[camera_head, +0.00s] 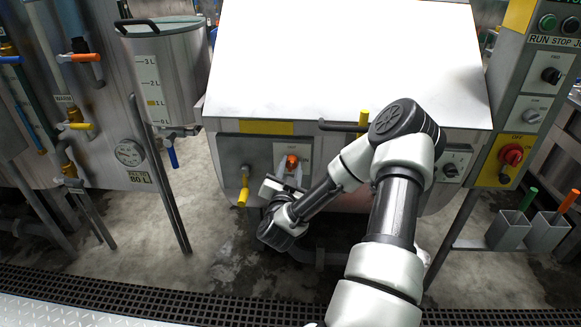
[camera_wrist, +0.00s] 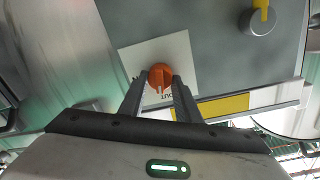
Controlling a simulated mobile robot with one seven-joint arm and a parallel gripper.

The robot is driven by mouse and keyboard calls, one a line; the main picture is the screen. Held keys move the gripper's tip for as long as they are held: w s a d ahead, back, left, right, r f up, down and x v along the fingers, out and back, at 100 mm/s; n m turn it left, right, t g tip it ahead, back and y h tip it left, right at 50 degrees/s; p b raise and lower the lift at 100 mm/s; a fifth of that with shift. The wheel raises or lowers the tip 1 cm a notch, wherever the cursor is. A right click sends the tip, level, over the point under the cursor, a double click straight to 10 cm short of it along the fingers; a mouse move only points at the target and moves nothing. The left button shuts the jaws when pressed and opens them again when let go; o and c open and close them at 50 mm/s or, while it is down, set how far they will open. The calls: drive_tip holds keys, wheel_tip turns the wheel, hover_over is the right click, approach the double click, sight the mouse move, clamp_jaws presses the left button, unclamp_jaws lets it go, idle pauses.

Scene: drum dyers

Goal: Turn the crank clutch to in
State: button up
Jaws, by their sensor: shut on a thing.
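The crank clutch knob is orange (camera_head: 291,161) and sits on a pale square plate (camera_head: 280,150) on the front of the machine, under its white sloping top. In the wrist view the knob (camera_wrist: 160,71) is between the two fingers of my gripper (camera_wrist: 160,82), which is shut on it. A white mark on the knob points toward the lower edge of the plate (camera_wrist: 187,55) there, near the lettering "OUT", which reads upside down. Any "IN" lettering is hidden or too small to tell. In the head view my gripper (camera_head: 288,180) reaches the knob from below.
A yellow-handled valve (camera_head: 243,190) is close left of the plate; its handle also shows in the wrist view (camera_wrist: 260,12). A crank bar (camera_head: 340,125) with a yellow grip is above right. A control post (camera_head: 515,110) stands right, a measuring tank (camera_head: 165,75) left.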

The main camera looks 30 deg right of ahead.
drive_tip(key=m+b, duration=0.1)
drive_tip(key=m, duration=0.2)
drive_tip(key=shift+d+m, duration=0.1)
drive_tip(key=shift+m, duration=0.2)
drive_tip(key=m+b, duration=0.1)
drive_tip(key=m, duration=0.3)
drive_tip(key=shift+b, duration=0.4)
drive_tip(key=m+b, duration=0.2)
drive_tip(key=m, duration=0.3)
drive_tip(key=shift+s+d+f+y, duration=0.1)
drive_tip(key=shift+y, duration=0.2)
drive_tip(key=shift+m+b, duration=0.5)
drive_tip(key=shift+m, duration=0.7)
drive_tip(key=o, duration=1.1)
drive_tip(key=shift+c, duration=0.2)
drive_tip(key=shift+f, duration=0.1)
